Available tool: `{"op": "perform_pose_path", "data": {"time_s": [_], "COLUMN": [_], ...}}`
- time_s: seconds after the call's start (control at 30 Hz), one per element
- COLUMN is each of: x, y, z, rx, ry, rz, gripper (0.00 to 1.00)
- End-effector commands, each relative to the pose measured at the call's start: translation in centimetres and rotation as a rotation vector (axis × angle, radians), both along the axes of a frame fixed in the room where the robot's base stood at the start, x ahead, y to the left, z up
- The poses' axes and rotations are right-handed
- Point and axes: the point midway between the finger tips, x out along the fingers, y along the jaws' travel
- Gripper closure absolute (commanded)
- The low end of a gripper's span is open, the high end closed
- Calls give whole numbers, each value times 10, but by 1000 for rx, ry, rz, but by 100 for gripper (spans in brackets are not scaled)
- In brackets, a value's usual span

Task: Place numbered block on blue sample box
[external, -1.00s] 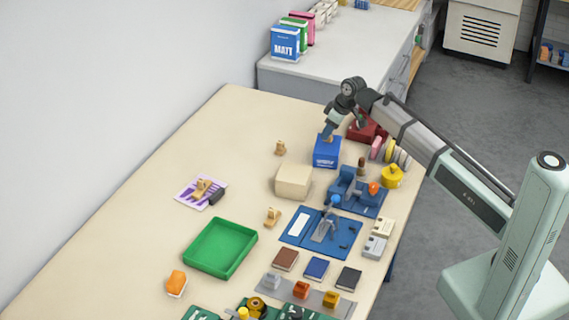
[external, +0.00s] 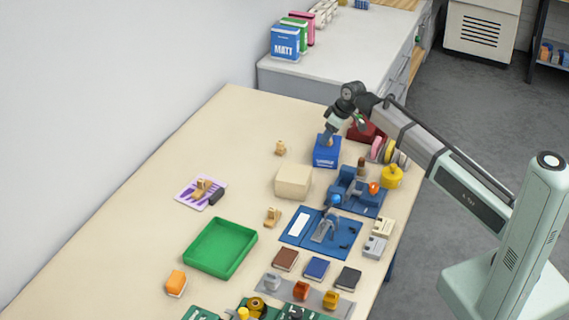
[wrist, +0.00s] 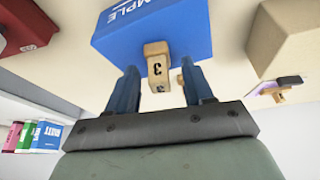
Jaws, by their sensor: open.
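The blue sample box (external: 326,154) stands upright near the far right part of the table. It also shows in the wrist view (wrist: 190,25). A small tan wooden block marked 3 (wrist: 157,65) shows between my fingers in the wrist view, with a gap on each side. In the external view it appears at the top of the box, partly hidden by my gripper. My gripper (external: 328,137) is at the box top, tilted, with its two blue fingers apart; it also shows in the wrist view (wrist: 160,88).
A dark red box (external: 366,131) and several coloured discs (external: 390,151) are close behind and right of the blue box. A beige block (external: 293,182) stands in front.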

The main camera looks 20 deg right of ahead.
Motion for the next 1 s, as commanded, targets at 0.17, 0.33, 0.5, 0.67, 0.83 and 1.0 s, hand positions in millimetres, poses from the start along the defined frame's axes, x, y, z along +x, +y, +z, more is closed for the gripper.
{"op": "perform_pose_path", "data": {"time_s": [0.17, 0.33, 0.5, 0.67, 0.83, 1.0], "x": [-1, -6, -14, -21, -27, -31], "y": [-1, -7, -14, -21, -27, -31], "z": [6, 24, 51, 75, 96, 109], "rx": [0, 1, 1, 1, 1, 1], "ry": [-1, -2, -3, -3, -1, -1], "rz": [0, 0, 0, 0, 0, 0], "gripper": [48, 48, 48, 48, 48, 48]}}
